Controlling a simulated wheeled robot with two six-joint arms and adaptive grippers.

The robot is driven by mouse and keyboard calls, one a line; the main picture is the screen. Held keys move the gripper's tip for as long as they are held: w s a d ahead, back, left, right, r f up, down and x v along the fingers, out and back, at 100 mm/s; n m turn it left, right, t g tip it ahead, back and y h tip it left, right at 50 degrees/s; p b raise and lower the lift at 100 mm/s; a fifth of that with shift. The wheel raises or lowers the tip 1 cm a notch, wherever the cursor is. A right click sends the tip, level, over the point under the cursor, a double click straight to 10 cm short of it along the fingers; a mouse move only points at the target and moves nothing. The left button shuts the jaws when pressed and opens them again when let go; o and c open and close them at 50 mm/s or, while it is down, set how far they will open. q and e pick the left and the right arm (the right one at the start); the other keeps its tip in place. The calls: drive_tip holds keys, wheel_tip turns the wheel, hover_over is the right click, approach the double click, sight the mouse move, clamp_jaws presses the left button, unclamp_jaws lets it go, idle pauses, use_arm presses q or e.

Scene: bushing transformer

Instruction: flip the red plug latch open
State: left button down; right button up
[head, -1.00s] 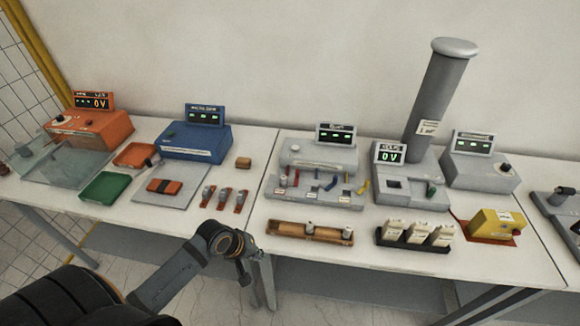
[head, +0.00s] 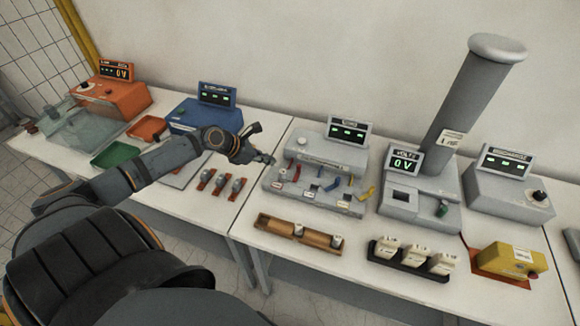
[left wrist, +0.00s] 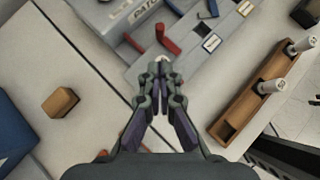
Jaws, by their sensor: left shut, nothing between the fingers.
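The grey bench unit (head: 315,195) has a row of coloured latch levers along its front. The red latch (head: 297,173) is at the left end of the row, with blue and yellow levers to its right. In the left wrist view two red levers (left wrist: 167,40) and (left wrist: 134,44) stand up from the unit just beyond my fingertips. My left gripper (head: 268,159) is shut and empty at the unit's left end, close to the red latch. In the wrist view its fingertips (left wrist: 160,68) are together, short of the levers; contact cannot be told. My right gripper is not in view.
A wooden tray (head: 270,227) with white pegs lies in front of the unit. A small wooden block (left wrist: 61,102) lies left of the gripper. The blue device (head: 190,113) stands behind my arm, and a voltmeter unit (head: 445,215) with a tall grey column is on the right.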

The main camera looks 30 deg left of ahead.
use_arm(q)
drive_tip(key=x, duration=0.6)
drive_tip(key=shift+w+d+r+b, duration=0.15)
drive_tip(key=shift+d+b, duration=0.1)
drive_tip(key=shift+b, duration=0.15)
drive_tip(key=x, duration=0.3)
drive_tip(key=shift+w+f, duration=0.15)
drive_tip(key=shift+f, duration=0.15)
drive_tip(key=shift+w+d+f, duration=0.25)
drive_tip(key=shift+f, duration=0.1)
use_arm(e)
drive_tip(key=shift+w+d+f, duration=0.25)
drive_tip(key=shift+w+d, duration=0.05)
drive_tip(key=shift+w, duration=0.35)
